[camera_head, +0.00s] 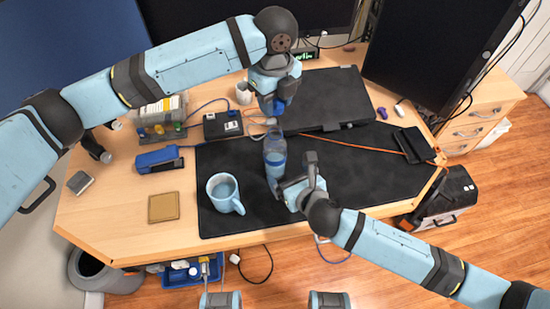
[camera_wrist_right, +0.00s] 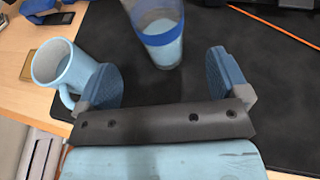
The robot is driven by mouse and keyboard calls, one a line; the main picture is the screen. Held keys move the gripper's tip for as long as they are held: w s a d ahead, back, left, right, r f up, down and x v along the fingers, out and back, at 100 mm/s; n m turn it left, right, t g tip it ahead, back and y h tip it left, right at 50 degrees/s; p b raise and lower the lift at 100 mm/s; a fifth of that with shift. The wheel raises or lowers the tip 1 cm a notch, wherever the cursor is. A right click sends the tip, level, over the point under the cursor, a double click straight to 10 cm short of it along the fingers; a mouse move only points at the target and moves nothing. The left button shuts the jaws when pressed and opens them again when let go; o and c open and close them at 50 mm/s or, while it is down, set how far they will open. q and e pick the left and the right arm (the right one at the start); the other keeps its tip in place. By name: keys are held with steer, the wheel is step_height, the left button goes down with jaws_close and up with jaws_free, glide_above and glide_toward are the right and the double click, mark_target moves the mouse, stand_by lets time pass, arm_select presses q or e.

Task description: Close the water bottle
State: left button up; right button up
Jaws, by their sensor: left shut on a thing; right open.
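The water bottle (camera_head: 275,158), clear with a blue band and light blue lower part, stands on the dark desk mat. Its lower part shows at the top of the right wrist view (camera_wrist_right: 160,38). My left gripper (camera_head: 274,103) is above the bottle, shut on a small blue thing that looks like the cap; the fingers hide most of it. I cannot tell whether the cap touches the bottle top. My right gripper (camera_head: 297,175) is open just in front of the bottle, its fingers (camera_wrist_right: 162,75) apart with nothing between them.
A light blue mug (camera_head: 222,190) stands left of the bottle and also shows in the right wrist view (camera_wrist_right: 62,66). A closed laptop (camera_head: 325,97) lies behind. An orange cable (camera_head: 365,147) crosses the mat (camera_head: 375,185). The mat's right part is mostly clear.

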mark_target(280, 164)
steer(key=x, duration=0.9)
steer(key=shift+r, duration=0.1)
steer(key=c, duration=1.3)
arm_select(q)
steer(key=shift+f, duration=2.5)
arm_select(e)
steer(key=shift+c, duration=0.2)
arm_select(q)
steer(key=shift+f, duration=0.9)
steer(key=shift+f, duration=0.5)
arm_select(e)
jaws_close()
arm_select(q)
steer(key=m, duration=0.6)
steer(key=shift+m, duration=0.3)
